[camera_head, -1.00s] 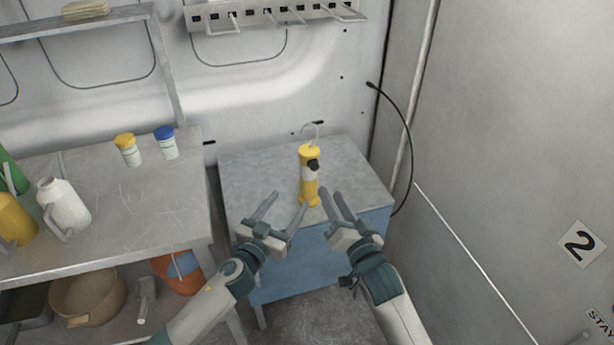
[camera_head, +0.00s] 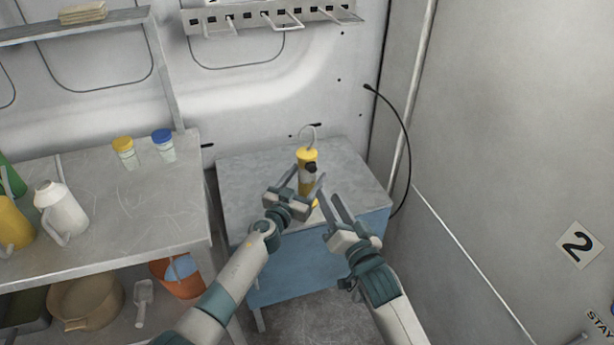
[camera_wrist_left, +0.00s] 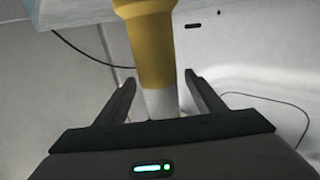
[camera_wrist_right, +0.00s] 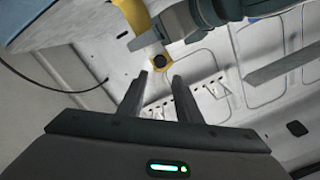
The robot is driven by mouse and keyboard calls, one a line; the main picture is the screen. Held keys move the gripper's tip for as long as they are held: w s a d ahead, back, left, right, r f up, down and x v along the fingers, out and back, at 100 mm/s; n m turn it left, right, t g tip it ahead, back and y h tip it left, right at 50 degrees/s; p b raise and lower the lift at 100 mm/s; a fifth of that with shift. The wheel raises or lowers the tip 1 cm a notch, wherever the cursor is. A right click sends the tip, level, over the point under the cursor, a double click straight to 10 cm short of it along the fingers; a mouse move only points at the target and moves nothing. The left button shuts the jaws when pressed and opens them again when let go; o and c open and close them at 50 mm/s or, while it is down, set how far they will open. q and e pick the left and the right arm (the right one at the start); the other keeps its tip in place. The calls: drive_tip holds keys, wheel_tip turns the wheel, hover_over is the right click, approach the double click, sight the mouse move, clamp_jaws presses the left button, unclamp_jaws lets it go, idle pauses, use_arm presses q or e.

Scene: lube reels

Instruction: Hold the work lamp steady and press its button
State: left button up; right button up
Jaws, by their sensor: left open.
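The work lamp (camera_head: 308,158) stands upright on the blue cabinet's grey top, yellow with a pale middle band, a dark round button (camera_head: 311,167) and a hook on top. My left gripper (camera_head: 304,180) is open with its fingers on either side of the lamp body. In the left wrist view the lamp (camera_wrist_left: 152,45) runs between the two open fingers, with a gap on each side. My right gripper (camera_head: 328,198) is open and empty, in front of the lamp and to its right. In the right wrist view the lamp (camera_wrist_right: 140,27) and button (camera_wrist_right: 158,60) lie beyond the fingertips.
The blue cabinet (camera_head: 350,172) has free top space right of the lamp. A metal bench (camera_head: 110,210) at left holds bottles and two capped jars (camera_head: 163,147). A black cable (camera_head: 408,130) hangs by the right wall. A hook rail (camera_head: 270,18) is above.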

use_arm(q)
drive_tip(key=shift+w+d, duration=0.1)
drive_tip(key=shift+w, duration=0.05)
drive_tip(key=c, duration=1.5)
clamp_jaws()
use_arm(e)
clamp_jaws()
idle(0.3)
